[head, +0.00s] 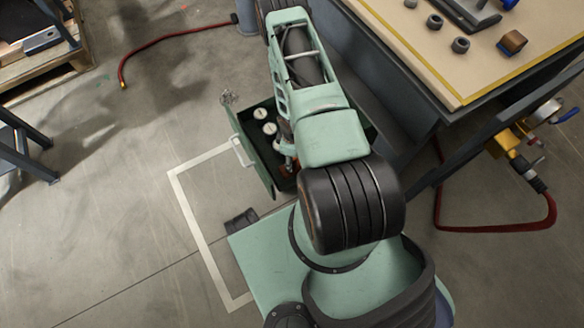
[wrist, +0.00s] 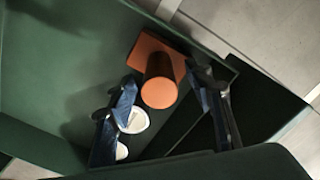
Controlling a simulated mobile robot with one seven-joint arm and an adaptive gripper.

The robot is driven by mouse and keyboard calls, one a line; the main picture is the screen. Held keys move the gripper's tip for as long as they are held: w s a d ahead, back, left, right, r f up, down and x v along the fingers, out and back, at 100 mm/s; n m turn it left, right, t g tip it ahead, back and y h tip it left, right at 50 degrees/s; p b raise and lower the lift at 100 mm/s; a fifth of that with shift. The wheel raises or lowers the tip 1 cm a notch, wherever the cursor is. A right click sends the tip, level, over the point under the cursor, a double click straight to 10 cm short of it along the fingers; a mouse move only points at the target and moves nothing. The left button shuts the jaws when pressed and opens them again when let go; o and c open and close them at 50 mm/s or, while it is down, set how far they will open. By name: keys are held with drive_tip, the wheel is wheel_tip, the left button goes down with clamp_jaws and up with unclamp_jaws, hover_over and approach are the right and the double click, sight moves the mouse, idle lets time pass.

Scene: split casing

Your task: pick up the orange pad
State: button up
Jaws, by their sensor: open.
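The orange pad (wrist: 150,50) shows in the wrist view as a flat orange piece on the floor of a dark green open case (wrist: 50,70). A short cylinder with an orange round end (wrist: 160,94) rises from it or stands on it; I cannot tell which. My gripper (wrist: 163,82) is open, with one dark and blue finger on each side of the cylinder. I see no clear contact. In the head view, only a bit of orange (head: 286,169) shows in the case (head: 256,160), beside my arm, which hides most of the gripper.
Two white-topped round items (head: 268,129) sit in the case; they show close to the left finger in the wrist view (wrist: 134,121). The case walls stand close around. A workbench (head: 440,75) is to the right, with a red hose (head: 500,228) below.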

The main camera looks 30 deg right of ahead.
drive_tip(key=shift+r, duration=0.1)
clamp_jaws()
idle(0.4)
wheel_tip(320, 180, up, 10)
drive_tip(key=p, duration=0.3)
drive_tip(key=shift+p, duration=0.3)
